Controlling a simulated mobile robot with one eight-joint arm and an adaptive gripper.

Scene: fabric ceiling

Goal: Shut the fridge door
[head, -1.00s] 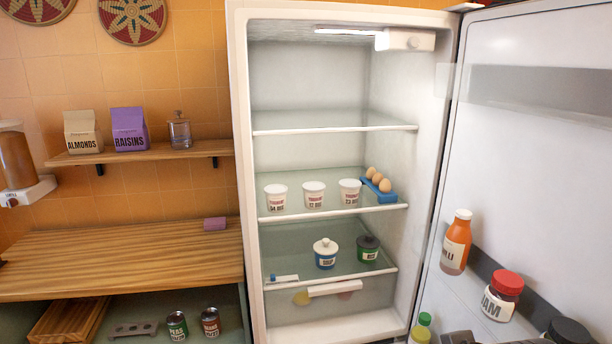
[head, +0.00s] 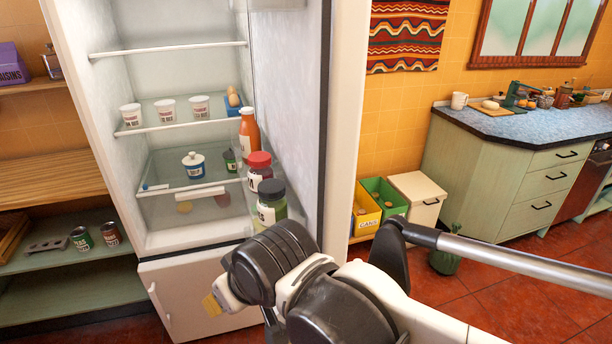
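The fridge (head: 195,260) stands on the left with its inside in plain view. Its door (head: 342,130) is open and comes out towards me, seen nearly edge-on. The door's inner side faces left and holds an orange bottle (head: 249,135), a red-lidded jar (head: 259,172) and a dark-lidded jar (head: 271,205). My arm, with dark joints and white links, crosses the lower middle, in front of the door's lower part. I cannot make out the gripper's fingertips, nor whether my arm touches the door.
Yogurt cups (head: 165,109), an egg holder (head: 232,101) and a blue-and-white pot (head: 194,165) stand on the fridge shelves. Bins (head: 417,198) and a green cabinet (head: 510,175) stand to the right. Red floor shows at lower right.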

